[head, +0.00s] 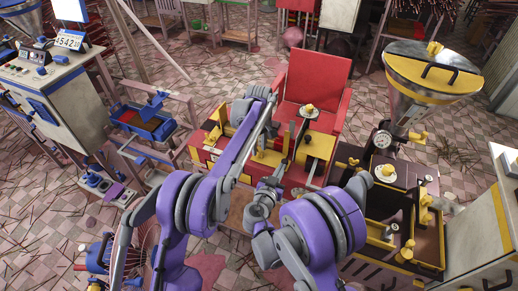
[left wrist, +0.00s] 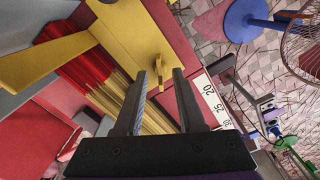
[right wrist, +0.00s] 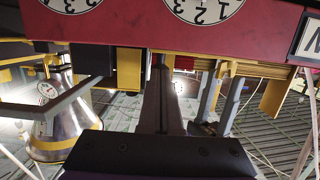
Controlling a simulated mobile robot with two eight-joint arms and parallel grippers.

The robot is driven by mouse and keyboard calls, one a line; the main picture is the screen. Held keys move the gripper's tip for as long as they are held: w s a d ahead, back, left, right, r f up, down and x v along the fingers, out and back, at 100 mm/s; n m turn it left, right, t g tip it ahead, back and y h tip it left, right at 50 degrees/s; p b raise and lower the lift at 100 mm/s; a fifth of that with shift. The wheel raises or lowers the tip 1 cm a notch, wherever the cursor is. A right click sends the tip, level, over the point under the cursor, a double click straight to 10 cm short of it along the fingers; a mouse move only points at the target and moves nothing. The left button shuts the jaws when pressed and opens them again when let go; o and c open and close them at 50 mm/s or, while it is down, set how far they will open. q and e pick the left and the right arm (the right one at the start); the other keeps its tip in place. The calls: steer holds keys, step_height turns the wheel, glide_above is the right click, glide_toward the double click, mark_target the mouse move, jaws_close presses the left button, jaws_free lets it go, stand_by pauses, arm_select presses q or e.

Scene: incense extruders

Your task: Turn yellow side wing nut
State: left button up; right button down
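In the left wrist view a small yellow wing nut (left wrist: 158,68) sticks out of the yellow plate (left wrist: 128,35) on the side of a red machine. My left gripper (left wrist: 161,77) is open, with its two fingers apart and the wing nut showing between their tips. I cannot tell if either finger touches it. In the right wrist view my right gripper (right wrist: 160,68) has its fingers together in one dark block, with nothing seen between them. It is just under a red panel with round dials (right wrist: 203,8). In the head view both gripper tips are hard to make out.
A red extruder with a red chair-like back (head: 318,78) stands ahead. A dark extruder with a metal hopper (head: 428,75) is at right. A control cabinet (head: 60,95) stands left. A white numbered scale (left wrist: 212,97) is right of the fingers. Tiled floor is littered with sticks.

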arm_select(q)
steer(key=shift+f, duration=0.6)
jaws_close()
